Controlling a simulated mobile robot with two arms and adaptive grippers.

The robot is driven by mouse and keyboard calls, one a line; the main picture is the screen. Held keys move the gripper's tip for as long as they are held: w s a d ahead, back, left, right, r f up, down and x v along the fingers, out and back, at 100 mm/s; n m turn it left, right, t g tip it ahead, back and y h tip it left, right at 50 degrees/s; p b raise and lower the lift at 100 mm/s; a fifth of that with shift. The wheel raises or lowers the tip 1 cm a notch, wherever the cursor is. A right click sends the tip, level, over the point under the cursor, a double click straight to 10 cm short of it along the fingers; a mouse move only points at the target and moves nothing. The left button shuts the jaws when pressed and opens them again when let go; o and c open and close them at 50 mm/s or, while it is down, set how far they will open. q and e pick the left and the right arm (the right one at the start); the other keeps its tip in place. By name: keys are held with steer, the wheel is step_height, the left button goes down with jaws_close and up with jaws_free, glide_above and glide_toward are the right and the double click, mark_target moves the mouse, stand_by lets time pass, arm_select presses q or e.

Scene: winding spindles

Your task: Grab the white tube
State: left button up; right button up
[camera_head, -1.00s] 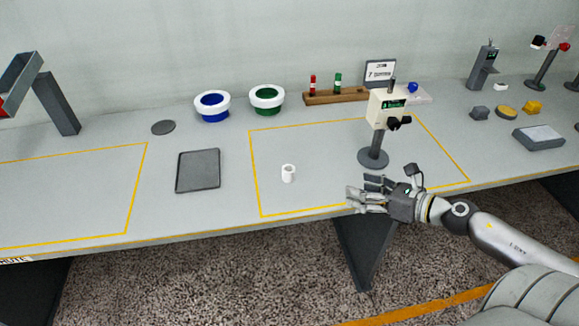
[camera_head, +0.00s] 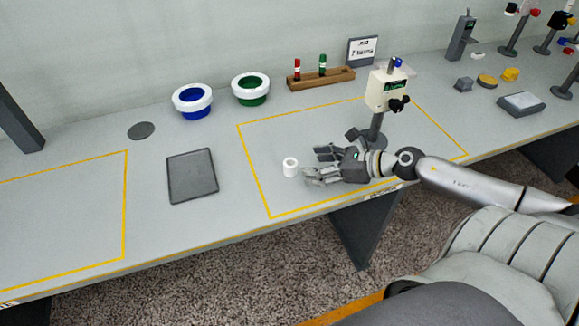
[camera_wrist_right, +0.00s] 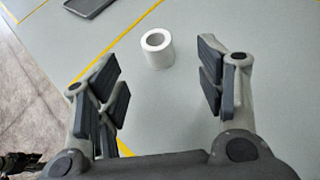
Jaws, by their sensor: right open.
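The white tube (camera_head: 290,167) is a short, hollow cylinder standing upright on the table inside the yellow outlined area. My right gripper (camera_head: 318,166) is open and empty just to the right of the tube, pointing left at it. In the right wrist view the tube (camera_wrist_right: 157,48) stands ahead of the right gripper (camera_wrist_right: 160,75), between the lines of its two spread fingers and slightly beyond their tips. Nothing touches the tube. My left gripper is not in view.
A dark grey tray (camera_head: 192,176) lies left of the tube. A post-mounted device (camera_head: 386,92) stands close behind my right wrist. Blue (camera_head: 193,101) and green (camera_head: 251,89) bowls with white rims and a wooden rack (camera_head: 320,79) stand at the back. The table is clear around the tube.

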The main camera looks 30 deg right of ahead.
mark_target(286, 163)
steer(key=shift+x, duration=0.95)
steer(key=shift+w+a, duration=0.15)
steer(key=shift+w, duration=0.15)
steer(key=shift+w+a+f, duration=0.1)
steer(key=shift+w, duration=0.1)
steer(key=shift+w+a, duration=0.25)
steer(key=p+x, duration=0.1)
steer(key=x, duration=0.2)
steer(key=shift+w+a+r+p, duration=0.15)
steer(key=shift+a+r+p, duration=0.1)
steer(key=shift+p, duration=0.15)
steer(key=shift+w+a+f, duration=0.25)
steer(key=shift+w+f, duration=0.1)
steer(key=shift+w, duration=0.1)
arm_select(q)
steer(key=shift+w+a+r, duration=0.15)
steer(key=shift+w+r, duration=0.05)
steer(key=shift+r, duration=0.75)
